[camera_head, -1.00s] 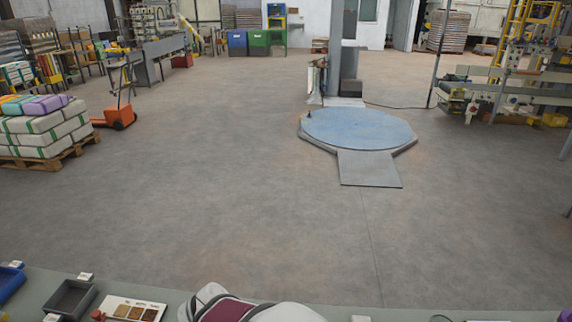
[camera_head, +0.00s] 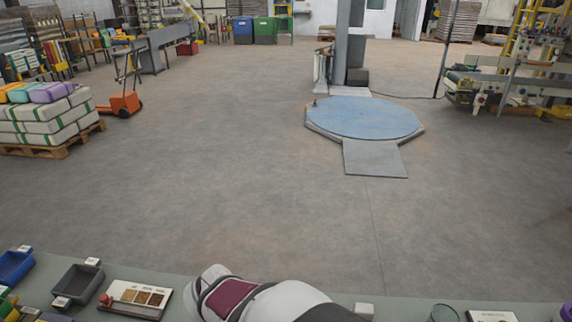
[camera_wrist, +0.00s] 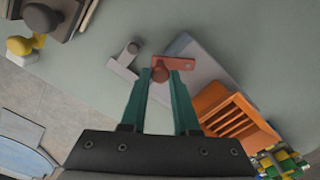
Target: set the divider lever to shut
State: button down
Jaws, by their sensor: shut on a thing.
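In the wrist view, a red-brown lever (camera_wrist: 185,64), apparently the divider lever, is a flat bar with a hole and a round knob at its left end. It lies over a pale grey-blue plate (camera_wrist: 205,68). My gripper (camera_wrist: 160,75) has its two teal fingers around the knob and is shut on it. The lever's pivot and any position markings cannot be made out. In the head view neither my gripper nor this lever can be made out.
An orange slotted crate (camera_wrist: 235,118) is close right of the fingers. A grey T-shaped piece (camera_wrist: 125,62) lies left of them, and a yellow knob (camera_wrist: 20,45) farther left. In the head view, trays (camera_head: 77,284) and a sample board (camera_head: 137,297) line the bench's left.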

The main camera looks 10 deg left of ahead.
jog(key=n, duration=0.1)
jog(key=w+a+n, duration=0.1)
jog(key=n, duration=0.3)
jog(key=shift+w+a, duration=0.2)
jog(key=shift+a, duration=0.05)
jog(key=shift+w+a+n, duration=0.1)
jog(key=shift+a+n, duration=0.25)
jog(key=shift+n, duration=0.65)
jog(key=shift+w+a+n, duration=0.1)
jog(key=shift+a+n, duration=0.3)
jog(key=shift+n, duration=0.6)
jog(key=shift+w+a+n, duration=0.1)
jog(key=shift+a+n, duration=0.25)
jog(key=shift+n, duration=0.65)
jog(key=c, duration=0.7)
grip_release()
jog(key=shift+o, duration=0.2)
notch_tip(320, 180, up, 16)
